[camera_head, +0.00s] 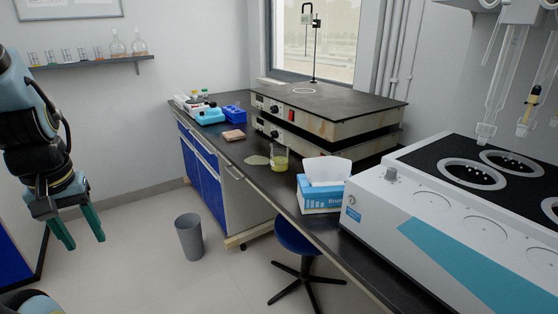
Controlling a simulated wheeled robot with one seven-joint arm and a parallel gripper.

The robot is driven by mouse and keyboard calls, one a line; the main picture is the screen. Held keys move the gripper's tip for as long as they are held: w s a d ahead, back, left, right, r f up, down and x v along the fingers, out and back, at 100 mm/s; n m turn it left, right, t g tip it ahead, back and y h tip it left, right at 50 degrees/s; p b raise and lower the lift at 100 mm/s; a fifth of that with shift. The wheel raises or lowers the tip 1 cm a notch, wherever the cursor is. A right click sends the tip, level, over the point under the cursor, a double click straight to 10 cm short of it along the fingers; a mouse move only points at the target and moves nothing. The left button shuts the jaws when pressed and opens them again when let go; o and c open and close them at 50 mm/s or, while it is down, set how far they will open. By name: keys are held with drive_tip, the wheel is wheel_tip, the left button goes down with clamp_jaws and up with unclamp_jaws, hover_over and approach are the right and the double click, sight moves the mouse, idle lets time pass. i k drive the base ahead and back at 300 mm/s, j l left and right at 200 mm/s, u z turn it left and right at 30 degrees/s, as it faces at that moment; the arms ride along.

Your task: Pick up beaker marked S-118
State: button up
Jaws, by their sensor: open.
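A glass beaker (280,159) with yellow liquid stands upright on the dark bench near its front edge, left of a tissue box. Its label is too small to read, so I cannot tell if it is S-118. Several other glass vessels (84,53) stand on the wall shelf at the upper left, also unreadable. My gripper (80,238) hangs at the left over the floor, green fingers spread and empty, far from the bench and the beaker.
A pale puddle (257,160) lies left of the beaker. A blue tissue box (321,194) and the large white distiller (455,221) are to its right, stacked hotplates (330,120) behind. A blue stool (297,237) and grey bin (189,238) stand before the bench.

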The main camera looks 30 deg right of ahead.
sight(280, 151)
drive_tip(key=i+j, duration=0.1)
drive_tip(key=i, duration=0.2)
drive_tip(key=i+j, duration=0.1)
drive_tip(key=i, duration=0.2)
drive_tip(key=i+z, duration=0.2)
drive_tip(key=z, duration=0.15)
drive_tip(key=i+j+z, duration=0.2)
drive_tip(key=z, duration=0.2)
drive_tip(key=i+j+z, duration=0.2)
drive_tip(key=z, duration=0.15)
drive_tip(key=i+z, duration=0.35)
drive_tip(key=i+l, duration=0.05)
drive_tip(key=i, duration=0.05)
